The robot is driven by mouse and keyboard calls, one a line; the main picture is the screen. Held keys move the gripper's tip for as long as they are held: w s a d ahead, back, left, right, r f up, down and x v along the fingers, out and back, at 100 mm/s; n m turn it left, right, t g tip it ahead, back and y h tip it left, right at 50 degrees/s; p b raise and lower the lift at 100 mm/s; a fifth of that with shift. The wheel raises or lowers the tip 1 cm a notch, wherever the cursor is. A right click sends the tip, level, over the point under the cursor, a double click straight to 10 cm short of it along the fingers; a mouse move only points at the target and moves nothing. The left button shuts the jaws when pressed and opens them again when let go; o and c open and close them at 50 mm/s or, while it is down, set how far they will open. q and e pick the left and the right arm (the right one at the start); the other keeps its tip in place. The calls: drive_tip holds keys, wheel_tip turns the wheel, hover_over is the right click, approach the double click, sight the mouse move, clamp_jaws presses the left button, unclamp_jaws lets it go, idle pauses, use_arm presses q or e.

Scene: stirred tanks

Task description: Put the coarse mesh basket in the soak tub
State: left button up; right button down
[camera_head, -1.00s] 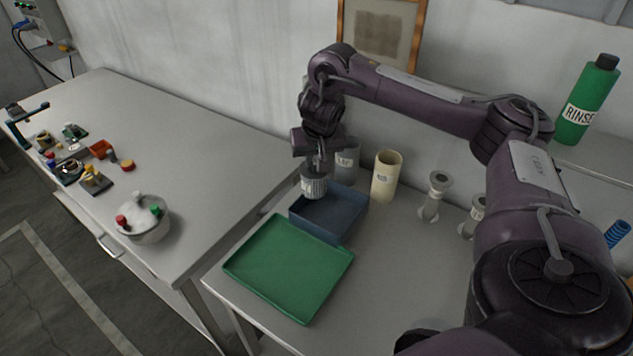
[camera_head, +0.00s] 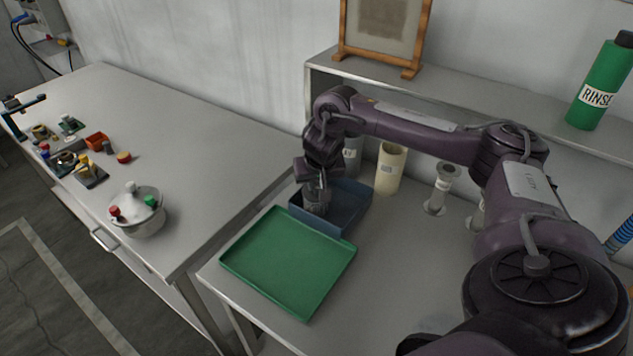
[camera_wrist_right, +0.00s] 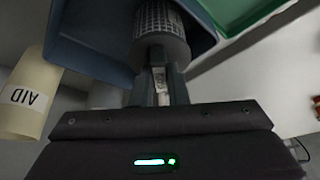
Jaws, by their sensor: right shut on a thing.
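The mesh basket (camera_wrist_right: 160,30) is a grey cylinder with a grid wall; in the head view it shows only partly (camera_head: 315,208), under my gripper. My right gripper (camera_head: 316,190) is shut on the basket's upright tag or handle, seen between the fingers in the wrist view (camera_wrist_right: 160,88). The blue-grey open tub (camera_head: 345,222) stands behind the green tray. The basket is low inside the tub's left part. Whether it touches the tub floor I cannot tell. My left gripper is not in view.
A green tray (camera_head: 287,262) lies in front of the tub. A cream cylinder (camera_head: 390,168) labelled AID, a grey cylinder (camera_head: 352,155) and a grey flanged piece (camera_head: 441,188) stand behind and to the right. A shelf (camera_head: 470,88) runs above the back.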

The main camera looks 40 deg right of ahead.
drive_tip(key=c, duration=1.4)
unclamp_jaws()
drive_tip(key=shift+f, duration=0.15)
drive_tip(key=v, duration=0.5)
drive_tip(key=shift+w+r+p, duration=0.15)
drive_tip(key=shift+r+p, duration=0.2)
drive_tip(key=shift+p, duration=0.05)
drive_tip(key=p+v, duration=0.4)
drive_tip(key=v, duration=0.2)
drive_tip(key=shift+s+r+p, duration=0.3)
drive_tip(key=shift+r+p, duration=0.05)
drive_tip(key=shift+a+f, duration=0.1)
